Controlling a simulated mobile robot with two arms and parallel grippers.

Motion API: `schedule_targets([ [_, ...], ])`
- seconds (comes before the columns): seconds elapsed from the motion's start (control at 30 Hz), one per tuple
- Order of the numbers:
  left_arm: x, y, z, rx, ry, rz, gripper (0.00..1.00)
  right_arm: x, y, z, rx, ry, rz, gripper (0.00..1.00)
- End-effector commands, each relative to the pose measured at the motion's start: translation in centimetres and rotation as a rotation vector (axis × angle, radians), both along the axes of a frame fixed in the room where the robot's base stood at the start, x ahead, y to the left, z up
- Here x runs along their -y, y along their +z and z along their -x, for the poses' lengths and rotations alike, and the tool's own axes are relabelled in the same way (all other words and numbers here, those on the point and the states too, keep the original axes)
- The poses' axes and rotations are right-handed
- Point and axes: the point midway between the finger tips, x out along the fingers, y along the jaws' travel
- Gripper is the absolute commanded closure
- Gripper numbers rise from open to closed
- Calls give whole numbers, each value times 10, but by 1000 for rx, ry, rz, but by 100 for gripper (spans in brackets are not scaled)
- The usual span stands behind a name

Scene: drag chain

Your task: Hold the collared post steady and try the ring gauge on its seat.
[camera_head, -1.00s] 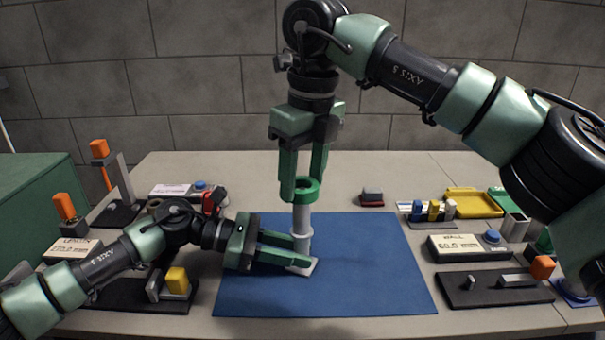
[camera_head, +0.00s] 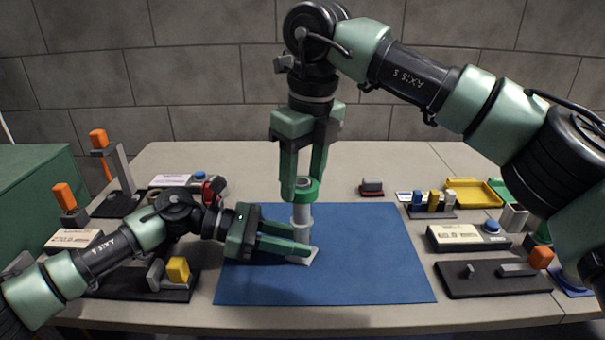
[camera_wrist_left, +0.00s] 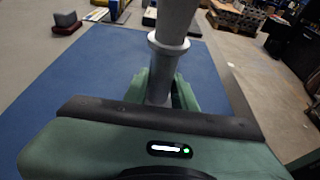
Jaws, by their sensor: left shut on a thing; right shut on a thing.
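The collared post (camera_head: 302,214) is a light grey upright cylinder on a small pale base plate (camera_head: 306,259) on the blue mat. My left gripper (camera_head: 300,241) is shut on its lower part. In the left wrist view the post (camera_wrist_left: 173,25) rises between the fingers, with its collar (camera_wrist_left: 168,43) just above them. The green ring gauge (camera_head: 306,190) is at the post's top, lying level. My right gripper (camera_head: 303,180) points straight down and is shut on the ring. The head view does not show clearly how far the ring sits over the post top.
The blue mat (camera_head: 375,260) is clear around the post. To the right stand a boxed display (camera_head: 458,236), a dark fixture plate (camera_head: 490,285), a rack of small blocks (camera_head: 430,207) and a yellow tray (camera_head: 472,193). Fixtures with orange handles (camera_head: 65,197) stand at the left.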

Motion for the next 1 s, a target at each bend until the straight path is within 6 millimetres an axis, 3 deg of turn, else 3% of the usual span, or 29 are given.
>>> schedule_targets([
  [1.0,0,0,0,0,0,0,96,0,-15,0,1,0,1,94],
])
